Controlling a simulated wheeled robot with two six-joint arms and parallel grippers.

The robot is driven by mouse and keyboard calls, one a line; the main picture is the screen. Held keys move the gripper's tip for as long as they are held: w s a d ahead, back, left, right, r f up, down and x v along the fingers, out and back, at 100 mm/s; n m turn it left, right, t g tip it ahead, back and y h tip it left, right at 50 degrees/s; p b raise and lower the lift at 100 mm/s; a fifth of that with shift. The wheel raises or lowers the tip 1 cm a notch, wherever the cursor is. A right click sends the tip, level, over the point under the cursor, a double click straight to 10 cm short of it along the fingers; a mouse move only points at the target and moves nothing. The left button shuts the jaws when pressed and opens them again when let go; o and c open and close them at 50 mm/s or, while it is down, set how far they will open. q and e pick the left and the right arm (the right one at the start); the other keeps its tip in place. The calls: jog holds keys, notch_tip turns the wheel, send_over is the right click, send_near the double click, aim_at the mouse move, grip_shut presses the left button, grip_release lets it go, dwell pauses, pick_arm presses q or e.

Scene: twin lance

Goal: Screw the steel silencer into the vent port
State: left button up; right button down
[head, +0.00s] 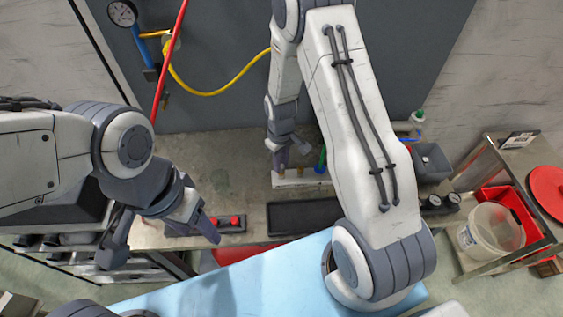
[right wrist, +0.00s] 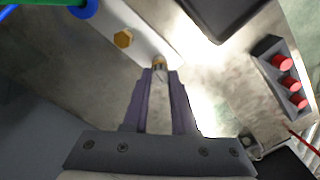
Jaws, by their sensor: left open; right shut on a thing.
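My right gripper (head: 281,160) is at the left end of a white block (head: 305,181) on the bench. In the right wrist view its fingers (right wrist: 158,80) are shut on a small piece with a grey end and a brass-coloured band (right wrist: 158,63), seemingly the silencer; the fingers hide most of it. It is over or at the block's end; I cannot tell whether it is seated in a port. A brass hex fitting (right wrist: 123,39) sits beside it on the block. My left gripper (head: 204,224) is open and empty, near the red-button strip.
The button strip (head: 232,223) lies at the bench's front. A green and blue fitting (right wrist: 84,8) stands beyond the hex fitting. A dark tray (head: 290,217) lies right of the strip. A yellow hose (head: 215,93) hangs behind. A clear bucket (head: 490,232) stands on the right cart.

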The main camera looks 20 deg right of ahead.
jog(key=m, duration=0.3)
jog(key=shift+w+r, duration=0.1)
jog(key=shift+w, duration=0.3)
jog(key=c, duration=1)
grip_release()
jog(key=shift+s, duration=0.1)
jog(key=o, duration=0.6)
jog(key=shift+s, duration=0.1)
jog(key=shift+c, duration=0.2)
notch_tip(320, 180, up, 9)
jog(key=b, duration=0.3)
jog(key=s+a+r+n+b, duration=0.3)
jog(key=s+a+r, duration=0.3)
jog(key=s+a, duration=0.45)
jog(key=s+a+n+y+b, duration=0.1)
jog(key=s+a+n, duration=0.1)
jog(key=s, duration=1.1)
jog(key=shift+s+a+r+n+b, duration=0.3)
jog(key=shift+a+r+n+b, duration=0.1)
jog(key=shift+a, duration=0.35)
